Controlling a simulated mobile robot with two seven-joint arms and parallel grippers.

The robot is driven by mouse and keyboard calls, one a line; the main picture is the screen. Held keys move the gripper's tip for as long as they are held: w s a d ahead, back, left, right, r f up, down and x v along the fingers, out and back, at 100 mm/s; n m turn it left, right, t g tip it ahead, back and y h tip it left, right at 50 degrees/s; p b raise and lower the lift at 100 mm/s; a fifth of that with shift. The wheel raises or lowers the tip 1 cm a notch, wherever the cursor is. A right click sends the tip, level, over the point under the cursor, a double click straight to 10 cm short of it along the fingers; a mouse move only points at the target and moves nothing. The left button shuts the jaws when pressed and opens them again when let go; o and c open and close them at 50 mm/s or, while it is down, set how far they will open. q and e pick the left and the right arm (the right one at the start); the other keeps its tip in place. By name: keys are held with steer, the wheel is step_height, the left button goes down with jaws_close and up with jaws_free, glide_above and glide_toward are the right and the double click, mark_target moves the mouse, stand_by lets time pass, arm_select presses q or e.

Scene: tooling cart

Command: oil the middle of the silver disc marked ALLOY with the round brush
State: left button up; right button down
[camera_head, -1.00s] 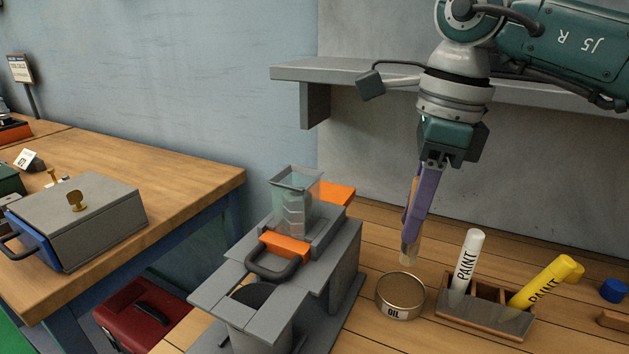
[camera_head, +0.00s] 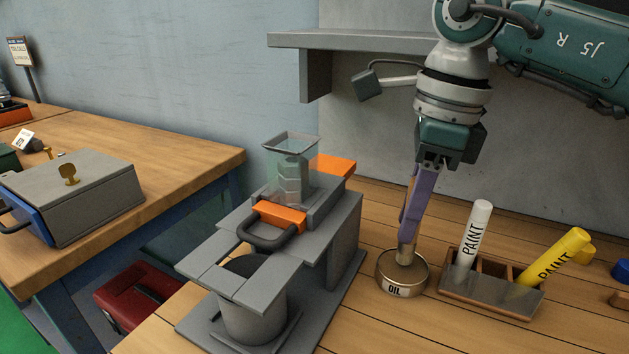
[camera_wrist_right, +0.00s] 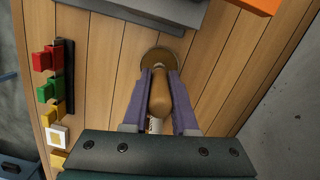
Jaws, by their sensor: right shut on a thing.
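My right gripper (camera_head: 408,222) points down with its purple fingers shut on the brush. The brush's wooden handle (camera_wrist_right: 170,96) shows between the fingers in the right wrist view. The brush's lower end (camera_head: 404,254) reaches into the mouth of the round tin marked OIL (camera_head: 397,290). The bristles are hidden, so I cannot tell how deep they sit. The tin's rim also shows beyond the fingers in the right wrist view (camera_wrist_right: 150,56). I see no silver disc marked ALLOY in these views. My left gripper is not in view.
A wooden holder (camera_head: 487,297) with a white paint marker (camera_head: 474,240) and a yellow one (camera_head: 556,258) stands right of the tin. A grey machine (camera_head: 345,238) with a clear hopper stands left. A grey shelf (camera_head: 345,40) hangs behind my arm.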

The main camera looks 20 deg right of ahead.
steer(key=shift+f+b, duration=0.35)
steer(key=shift+f, duration=0.05)
stand_by(0.4)
steer(key=shift+f, duration=0.2)
stand_by(0.6)
stand_by(0.4)
step_height(320, 180, up, 7)
steer(key=p, duration=0.5)
steer(key=shift+r, duration=0.1)
stand_by(0.7)
steer(key=shift+s, duration=0.1)
